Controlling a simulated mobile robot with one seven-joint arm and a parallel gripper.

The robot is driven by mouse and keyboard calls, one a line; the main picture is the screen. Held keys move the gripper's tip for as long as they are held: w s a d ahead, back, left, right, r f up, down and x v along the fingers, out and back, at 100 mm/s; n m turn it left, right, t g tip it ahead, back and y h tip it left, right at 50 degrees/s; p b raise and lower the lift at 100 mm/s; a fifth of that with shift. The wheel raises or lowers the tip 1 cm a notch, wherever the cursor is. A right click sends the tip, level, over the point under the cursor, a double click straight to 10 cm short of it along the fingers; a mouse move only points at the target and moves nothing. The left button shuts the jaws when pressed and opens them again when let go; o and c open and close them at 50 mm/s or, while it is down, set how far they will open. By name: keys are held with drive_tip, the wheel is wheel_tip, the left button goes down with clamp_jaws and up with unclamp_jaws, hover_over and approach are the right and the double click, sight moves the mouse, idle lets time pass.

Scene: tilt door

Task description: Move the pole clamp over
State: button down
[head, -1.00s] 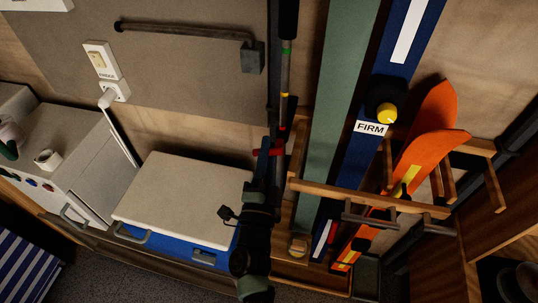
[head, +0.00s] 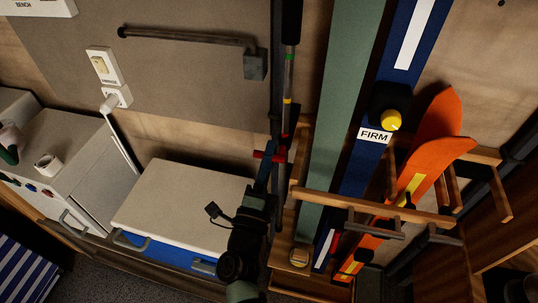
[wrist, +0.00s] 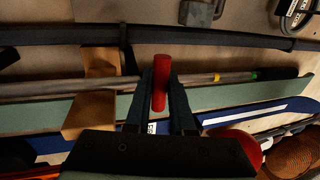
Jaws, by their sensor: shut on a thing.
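The red pole clamp (head: 281,156) is beside the thin ski pole (head: 288,76) on the wall in the head view. The pole has a black grip and green, yellow and red bands. My gripper (head: 268,160) reaches up to the clamp from below. In the wrist view my gripper (wrist: 162,76) is shut on the red clamp lever (wrist: 160,84), which stands out between the dark fingers. The pole (wrist: 215,78) runs across behind it. The clamp's body is mostly hidden by the fingers, so I cannot tell how it sits on the pole.
A green board (head: 341,110), a blue board (head: 402,70) marked FIRM and orange skis (head: 425,145) stand to the right behind a wooden rack rail (head: 385,206). A blue cooler (head: 180,200) with a pale lid is at left. A wall bar (head: 185,36) is above it.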

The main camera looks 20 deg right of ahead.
drive_tip(key=c, duration=0.8)
unclamp_jaws()
drive_tip(key=shift+o, duration=0.2)
drive_tip(key=shift+s, duration=0.1)
drive_tip(key=b+v, duration=0.1)
drive_tip(key=v, duration=1.1)
drive_tip(key=shift+s+a, duration=0.25)
drive_tip(key=shift+s, duration=0.05)
drive_tip(key=shift+f, duration=0.15)
